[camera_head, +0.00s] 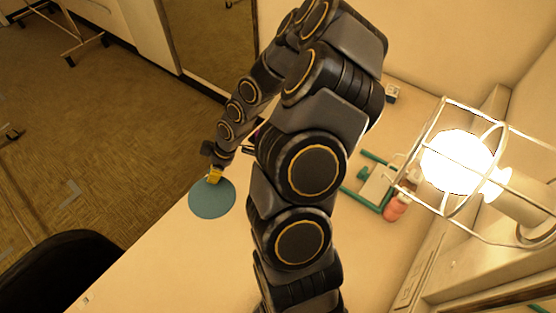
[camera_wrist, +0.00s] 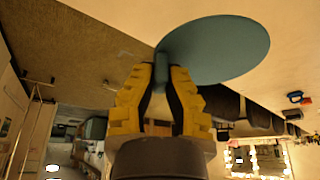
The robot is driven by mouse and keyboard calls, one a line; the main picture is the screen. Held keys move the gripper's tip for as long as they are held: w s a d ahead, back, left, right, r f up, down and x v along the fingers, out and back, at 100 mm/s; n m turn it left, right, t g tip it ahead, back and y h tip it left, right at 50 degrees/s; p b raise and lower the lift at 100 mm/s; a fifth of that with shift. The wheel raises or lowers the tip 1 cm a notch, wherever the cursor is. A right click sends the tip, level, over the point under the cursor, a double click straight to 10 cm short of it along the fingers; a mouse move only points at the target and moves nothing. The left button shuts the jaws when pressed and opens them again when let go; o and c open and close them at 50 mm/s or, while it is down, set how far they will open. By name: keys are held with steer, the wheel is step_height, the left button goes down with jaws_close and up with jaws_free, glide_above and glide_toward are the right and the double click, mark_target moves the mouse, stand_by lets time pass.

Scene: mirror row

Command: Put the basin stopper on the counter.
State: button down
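The basin stopper is a flat blue-teal disc (camera_head: 211,199) with a short stem, seen over the left edge of the cream counter (camera_head: 165,257). My gripper (camera_head: 215,175) has yellow fingers and is at the disc's far edge in the head view. In the wrist view, the fingertips (camera_wrist: 162,78) close on the stopper's short stem, and the disc (camera_wrist: 222,50) extends to the upper right. I cannot tell whether the disc touches the counter or hangs just above it. The counter also shows in the wrist view (camera_wrist: 285,35).
My arm covers the middle of the counter in the head view. To its right are a green-framed item (camera_head: 350,195), a pink bottle (camera_head: 396,208) and a bright caged lamp (camera_head: 465,165). A black chair (camera_head: 60,275) stands at the lower left. The near counter is clear.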

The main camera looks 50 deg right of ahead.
steer(key=m, duration=0.2)
glide_above(244, 186)
steer(key=s, duration=0.1)
steer(key=shift+h, duration=0.3)
steer(key=shift+s+d+f, duration=0.1)
steer(key=shift+f, duration=1.95)
steer(key=shift+d+f, duration=0.1)
steer(key=shift+f, duration=1.95)
steer(key=shift+f, duration=0.1)
steer(key=c, duration=1.2)
jaws_free()
steer(key=shift+o, duration=0.2)
